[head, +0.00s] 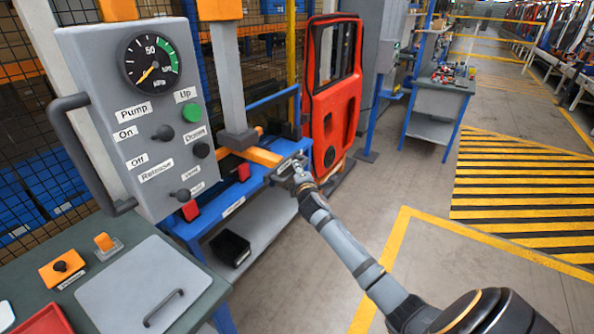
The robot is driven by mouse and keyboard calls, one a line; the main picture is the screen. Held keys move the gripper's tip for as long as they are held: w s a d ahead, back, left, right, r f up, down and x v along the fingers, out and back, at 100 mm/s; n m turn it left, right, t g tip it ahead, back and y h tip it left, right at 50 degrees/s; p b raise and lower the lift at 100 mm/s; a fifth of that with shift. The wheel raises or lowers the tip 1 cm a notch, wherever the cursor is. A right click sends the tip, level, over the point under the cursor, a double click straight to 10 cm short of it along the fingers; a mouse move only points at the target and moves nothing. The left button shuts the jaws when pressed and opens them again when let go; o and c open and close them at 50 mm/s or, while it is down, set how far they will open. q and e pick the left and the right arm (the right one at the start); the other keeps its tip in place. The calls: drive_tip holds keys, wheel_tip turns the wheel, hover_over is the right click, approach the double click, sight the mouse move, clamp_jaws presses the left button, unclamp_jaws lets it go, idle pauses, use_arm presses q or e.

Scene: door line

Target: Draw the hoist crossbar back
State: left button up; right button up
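The hoist's crossbar is an orange bar (262,157) in the middle of the head view. It runs below the grey block at the foot of a grey vertical post (228,80). My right gripper (288,170) is at the near right end of the bar, touching it or very close. Its fingers are small and partly merge with the bar end, so I cannot tell whether they are closed on it. My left gripper is not in view.
A grey control panel (150,110) with a gauge, handle and knobs stands at left. A red door (333,90) stands upright behind the bar. Below is a blue-framed bench (225,222) with a black bin (231,248). The floor at right is open, with yellow markings.

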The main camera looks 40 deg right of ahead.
drive_tip(key=shift+o, duration=0.7)
drive_tip(key=shift+w, duration=0.1)
drive_tip(key=shift+s+a+r, duration=0.15)
drive_tip(key=shift+s, duration=0.15)
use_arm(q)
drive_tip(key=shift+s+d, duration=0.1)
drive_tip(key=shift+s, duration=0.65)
use_arm(e)
drive_tip(key=v, duration=1.1)
drive_tip(key=shift+s, duration=0.2)
